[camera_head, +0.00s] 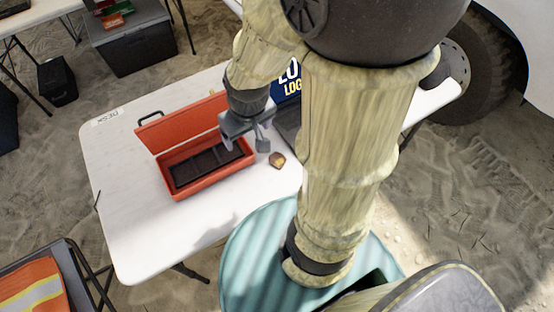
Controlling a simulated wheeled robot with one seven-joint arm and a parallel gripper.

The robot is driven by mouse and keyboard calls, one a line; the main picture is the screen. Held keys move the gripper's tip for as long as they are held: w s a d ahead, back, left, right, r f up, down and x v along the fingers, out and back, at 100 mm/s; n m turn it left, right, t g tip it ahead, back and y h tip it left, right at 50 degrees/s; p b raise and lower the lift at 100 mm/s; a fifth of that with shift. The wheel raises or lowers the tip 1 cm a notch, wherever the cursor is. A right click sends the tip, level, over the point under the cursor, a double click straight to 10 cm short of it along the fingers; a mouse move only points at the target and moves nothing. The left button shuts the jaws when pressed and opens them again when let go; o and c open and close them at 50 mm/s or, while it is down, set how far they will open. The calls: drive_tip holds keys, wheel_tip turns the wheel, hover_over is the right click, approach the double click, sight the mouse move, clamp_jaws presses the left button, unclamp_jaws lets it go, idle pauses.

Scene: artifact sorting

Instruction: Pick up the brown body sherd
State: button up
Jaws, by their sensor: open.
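The brown body sherd (277,160) is a small brown piece lying on the white table (130,226), just right of an open orange case. My gripper (246,146) is open and hangs above the table, slightly left of and above the sherd in the picture. It is apart from the sherd, and nothing shows between its fingers. The sherd is in plain view.
The orange case (214,182) has a raised lid and dark compartments inside. A laptop (289,118) stands behind the sherd, partly hidden by my arm. The table's front left is clear. A chair with an orange vest (30,288) stands at lower left.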

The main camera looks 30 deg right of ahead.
drive_tip(key=w+d+f+n+g+b, duration=0.2)
drive_tip(key=d+f+n, duration=0.9)
drive_tip(key=n, duration=1.1)
drive_tip(key=w+b, duration=0.2)
drive_tip(key=w, duration=0.1)
drive_tip(key=shift+w+d+n+g, duration=0.2)
drive_tip(key=shift+w+n+g, duration=0.1)
drive_tip(key=shift+n, duration=0.1)
drive_tip(key=b, duration=0.3)
hover_over(277, 159)
drive_tip(key=f, duration=1.2)
drive_tip(key=shift+s, duration=0.2)
drive_tip(key=shift+d, duration=0.1)
drive_tip(key=shift+f, duration=0.2)
drive_tip(key=f+b, duration=0.1)
drive_tip(key=f, duration=0.4)
drive_tip(key=shift+w, duration=0.2)
